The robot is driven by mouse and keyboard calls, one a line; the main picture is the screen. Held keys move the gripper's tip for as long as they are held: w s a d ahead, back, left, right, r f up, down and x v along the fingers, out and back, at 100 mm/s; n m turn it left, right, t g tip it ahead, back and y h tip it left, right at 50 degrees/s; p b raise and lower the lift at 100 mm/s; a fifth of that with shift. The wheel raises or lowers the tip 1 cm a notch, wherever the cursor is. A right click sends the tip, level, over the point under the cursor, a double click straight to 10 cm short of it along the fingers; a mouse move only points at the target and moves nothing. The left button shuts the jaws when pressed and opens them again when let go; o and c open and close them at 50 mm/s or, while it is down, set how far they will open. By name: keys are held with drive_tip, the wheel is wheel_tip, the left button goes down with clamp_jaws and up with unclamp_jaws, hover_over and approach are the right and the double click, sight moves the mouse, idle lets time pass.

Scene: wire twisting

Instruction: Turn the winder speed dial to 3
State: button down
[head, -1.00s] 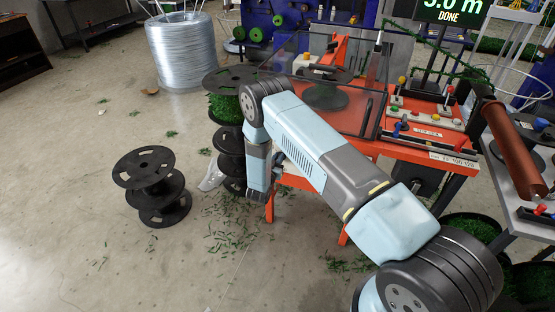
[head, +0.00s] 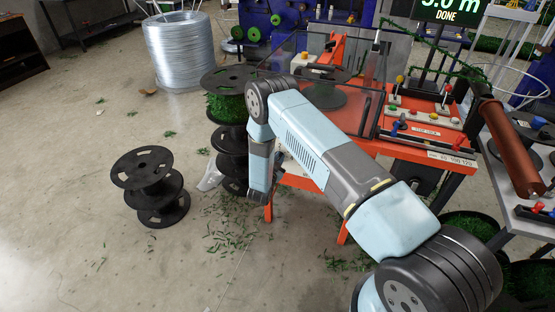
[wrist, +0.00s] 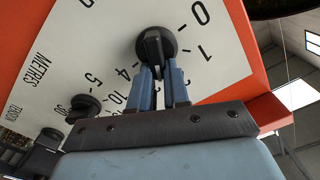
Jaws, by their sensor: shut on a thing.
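The winder speed dial (wrist: 156,44) is a round black knob with a raised grip bar on a white panel in the wrist view. The numbers 0 and 1 show to its right, and 4 to its lower left. My gripper (wrist: 163,72) reaches up from below with its blue-grey fingers shut on the knob. The fingers and palm cover the part of the scale between 1 and 4. I cannot read for sure which number the knob points to. In the head view my arm hides the dial and the fingers.
A second black knob (wrist: 83,107) marked METRES sits close to the left of my fingers, and a third (wrist: 48,138) lies beyond.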

drive_tip(key=shift+s+d+f+m, duration=0.1)
drive_tip(key=shift+d+f+m, duration=0.05)
drive_tip(key=shift+m, duration=0.6)
drive_tip(key=shift+d+f+m, duration=0.1)
drive_tip(key=shift+d+m, duration=0.05)
drive_tip(key=shift+m, duration=0.6)
drive_tip(key=c, duration=1.1)
unclamp_jaws()
drive_tip(key=v, duration=1.3)
drive_tip(key=shift+s, duration=0.4)
drive_tip(key=shift+a, duration=0.1)
drive_tip(key=shift+a, duration=0.1)
